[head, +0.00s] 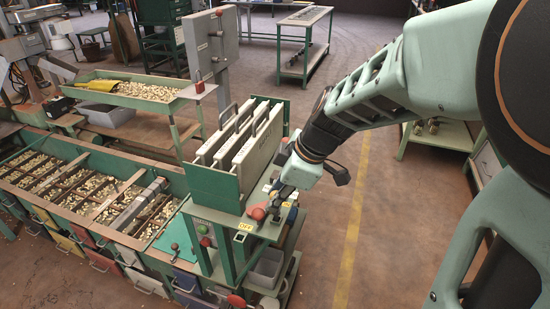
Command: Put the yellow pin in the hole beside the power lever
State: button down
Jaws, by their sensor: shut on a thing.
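The power lever with its red grip (258,213) is on the green ledge in front of the white panels. The yellow OFF label (244,226) is close to the grip on its left and near side. My gripper (273,207) reaches down from the upper right, with its fingers at the red grip. It appears shut on the lever; the fingers hide the exact contact. A small yellow and blue patch (291,214) shows just right of the fingers, too small to identify. I cannot make out the yellow pin or the hole for certain.
Upright white panels (240,140) stand in a green rack just behind and left of my gripper. Compartments of nuts (85,190) fill the left. Open floor (400,235) lies to the right.

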jog(key=shift+f+b, duration=0.85)
jog(key=shift+f, duration=0.1)
jog(key=c, duration=1.6)
grip_release()
